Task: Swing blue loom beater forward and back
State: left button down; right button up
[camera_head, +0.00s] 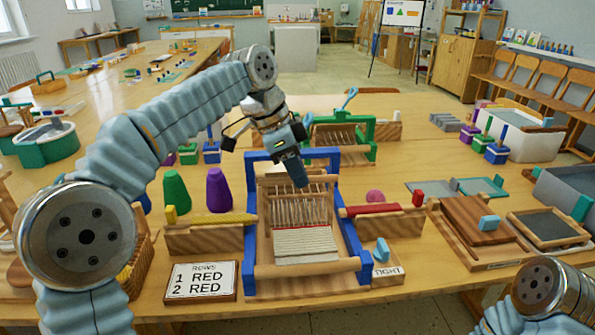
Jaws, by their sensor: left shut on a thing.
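The blue loom (251,215) stands upright on the table in the middle of the view, with pale wooden rollers and a white woven piece at its front. Its wooden beater (318,205), a comb-like frame with upright slats, stands inside the blue frame. My left gripper (298,178) comes down from above and is shut at the top middle of the beater. The fingers and wrist hide the part that they grip. My right gripper is out of view; only part of my right arm shows at the lower right.
A green loom (369,130) stands behind. Wooden trays (548,228) lie to the right.

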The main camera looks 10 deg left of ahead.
pick_arm(q)
jog(key=c, duration=1.1)
grip_release()
jog(key=shift+r, duration=0.1)
jog(key=v, duration=0.7)
jog(key=shift+a+r, duration=0.1)
